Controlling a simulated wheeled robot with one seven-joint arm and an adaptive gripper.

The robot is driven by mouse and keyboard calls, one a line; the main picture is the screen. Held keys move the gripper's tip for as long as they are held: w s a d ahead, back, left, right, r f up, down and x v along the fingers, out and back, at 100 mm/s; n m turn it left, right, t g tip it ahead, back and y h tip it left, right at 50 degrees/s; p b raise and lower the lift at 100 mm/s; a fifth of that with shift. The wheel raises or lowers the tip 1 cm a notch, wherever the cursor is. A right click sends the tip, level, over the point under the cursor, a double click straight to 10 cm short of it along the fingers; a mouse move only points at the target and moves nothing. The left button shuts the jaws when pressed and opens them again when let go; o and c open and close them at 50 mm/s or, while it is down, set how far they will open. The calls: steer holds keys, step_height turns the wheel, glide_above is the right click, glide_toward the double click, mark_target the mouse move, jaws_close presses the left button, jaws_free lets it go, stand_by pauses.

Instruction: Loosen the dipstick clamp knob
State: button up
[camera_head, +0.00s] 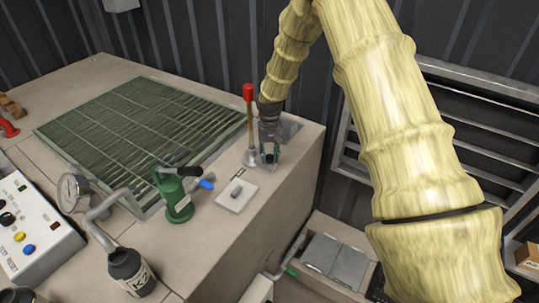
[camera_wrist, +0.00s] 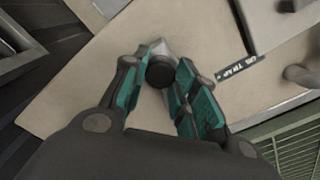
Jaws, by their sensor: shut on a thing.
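The dipstick clamp knob (camera_wrist: 160,72) is a round black knob, seen from above in the wrist view. My gripper (camera_wrist: 158,78) is closed around it, with a teal-lined finger on each side. A pale grey metal piece (camera_wrist: 158,46) shows just beyond the knob. In the head view my gripper (camera_head: 269,155) points down at the right end of the concrete top, and its fingers mostly hide the knob. The dipstick (camera_head: 249,122), a brown rod with a red top, stands upright just left of my gripper on a grey flared base.
A white plate with a small grey handle (camera_head: 237,195) lies in front of the dipstick. A green hand pump (camera_head: 177,194), a grating (camera_head: 140,130) and a pressure gauge (camera_head: 73,186) are farther left. The concrete top's right edge (camera_head: 322,140) is close to my gripper.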

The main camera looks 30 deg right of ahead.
mark_target(269, 156)
steer(key=n, duration=0.6)
steer(key=shift+w+r+n, duration=0.1)
steer(key=shift+w+n, duration=0.05)
steer(key=shift+n, duration=0.25)
stand_by(0.4)
steer(key=o, duration=1)
step_height(269, 156, up, 12)
stand_by(0.5)
